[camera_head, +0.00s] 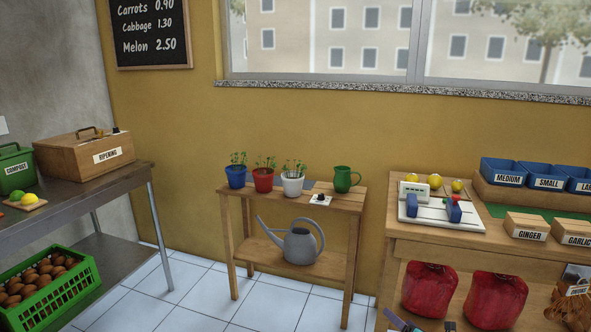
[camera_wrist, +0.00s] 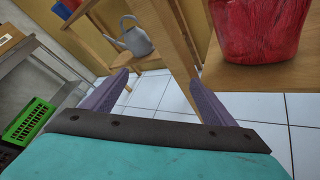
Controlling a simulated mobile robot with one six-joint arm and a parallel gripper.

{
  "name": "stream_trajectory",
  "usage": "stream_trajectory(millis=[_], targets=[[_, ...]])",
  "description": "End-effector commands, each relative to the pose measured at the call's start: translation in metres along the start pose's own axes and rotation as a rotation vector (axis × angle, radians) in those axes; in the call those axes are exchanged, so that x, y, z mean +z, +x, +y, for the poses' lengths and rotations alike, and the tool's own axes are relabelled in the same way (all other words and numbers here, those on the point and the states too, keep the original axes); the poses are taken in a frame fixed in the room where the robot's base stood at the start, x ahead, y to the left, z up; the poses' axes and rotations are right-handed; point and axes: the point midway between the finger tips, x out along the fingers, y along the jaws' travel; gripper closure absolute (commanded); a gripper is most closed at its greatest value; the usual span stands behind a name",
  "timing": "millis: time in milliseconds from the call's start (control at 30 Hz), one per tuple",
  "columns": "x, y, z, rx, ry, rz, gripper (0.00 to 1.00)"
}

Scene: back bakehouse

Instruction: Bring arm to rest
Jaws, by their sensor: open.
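My gripper (camera_wrist: 160,79) shows in the wrist view with its two purple fingers spread apart and nothing between them. Floor tiles and the legs of wooden furniture show beyond the fingers. In the head view a small part of my gripper (camera_head: 421,325) shows at the bottom edge, in front of the right wooden table (camera_head: 402,240) and low beside a red sack (camera_head: 430,290). The rest of my arm is out of that view. The fingers do not appear to touch anything.
A metal bench (camera_head: 125,180) stands left, above a green crate (camera_head: 85,291). Tiled floor (camera_head: 195,300) is clear between them.

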Motion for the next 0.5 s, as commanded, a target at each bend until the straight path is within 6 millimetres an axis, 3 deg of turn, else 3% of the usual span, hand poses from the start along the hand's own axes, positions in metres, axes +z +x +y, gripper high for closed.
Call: stream_trajectory(millis=[267, 500], targets=[[-0.068, 0.035, 0.017, -0.082, 0.277, -0.032, 0.21], [-0.139, 0.045, 0.01, -0.235, 0.573, -0.063, 0.21]])
